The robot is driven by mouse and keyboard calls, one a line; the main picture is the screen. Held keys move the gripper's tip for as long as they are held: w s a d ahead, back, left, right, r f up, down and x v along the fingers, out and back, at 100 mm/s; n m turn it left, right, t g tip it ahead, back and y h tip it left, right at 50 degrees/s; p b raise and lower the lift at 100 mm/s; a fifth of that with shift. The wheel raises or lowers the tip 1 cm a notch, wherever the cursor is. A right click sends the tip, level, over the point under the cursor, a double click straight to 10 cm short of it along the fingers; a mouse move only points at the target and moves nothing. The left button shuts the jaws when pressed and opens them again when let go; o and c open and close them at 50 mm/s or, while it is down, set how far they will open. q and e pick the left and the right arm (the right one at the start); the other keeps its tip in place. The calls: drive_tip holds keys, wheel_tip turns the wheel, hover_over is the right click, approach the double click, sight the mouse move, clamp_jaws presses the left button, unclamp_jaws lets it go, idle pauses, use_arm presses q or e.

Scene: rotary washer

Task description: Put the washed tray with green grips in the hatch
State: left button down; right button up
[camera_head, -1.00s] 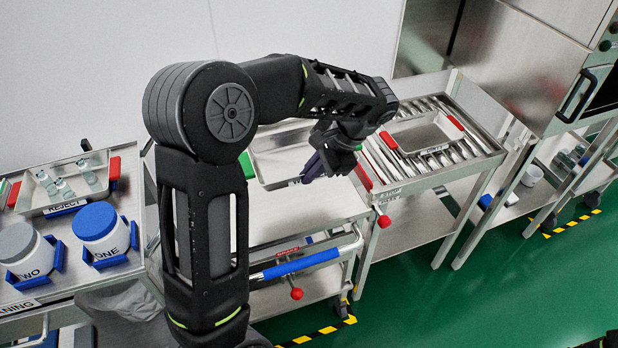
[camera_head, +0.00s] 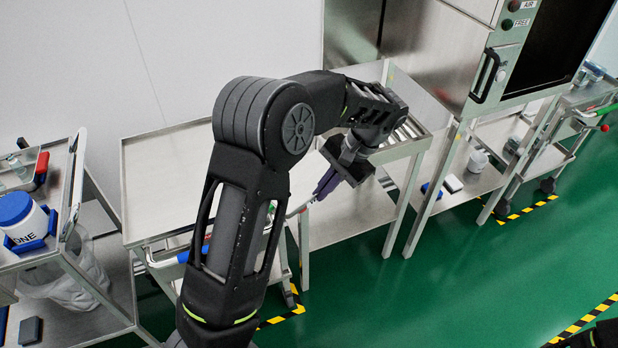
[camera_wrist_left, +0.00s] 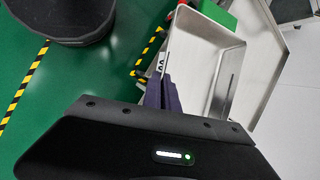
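The tray with a green grip (camera_wrist_left: 222,13) shows in the left wrist view as a shallow metal tray, tilted in the picture, with a small label on its near wall. My left gripper (camera_head: 328,184) has dark purple fingers, which also show in the left wrist view (camera_wrist_left: 160,95). They are closed together at the tray's labelled wall and hold it. In the head view my arm hides nearly all of the tray. A steel cabinet with a dark opening (camera_head: 556,48) stands at the upper right; I cannot tell whether this is the hatch. My right gripper does not show.
The cart top (camera_head: 165,175) at the left is bare where it shows. A roller rack (camera_head: 408,135) is partly behind my arm. A side table with a blue-lidded tub (camera_head: 22,222) stands at far left. The green floor (camera_head: 450,285) at the front right is open.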

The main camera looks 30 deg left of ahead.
use_arm(q)
drive_tip(key=d+f+n+b, duration=0.1)
drive_tip(key=d+f+b, duration=0.1)
drive_tip(key=d+f, duration=0.7)
wheel_tip(320, 180, down, 5)
drive_tip(key=shift+d+f+n+h, duration=0.1)
drive_tip(key=shift+d+n+h, duration=0.1)
drive_tip(key=shift+n+h, duration=0.1)
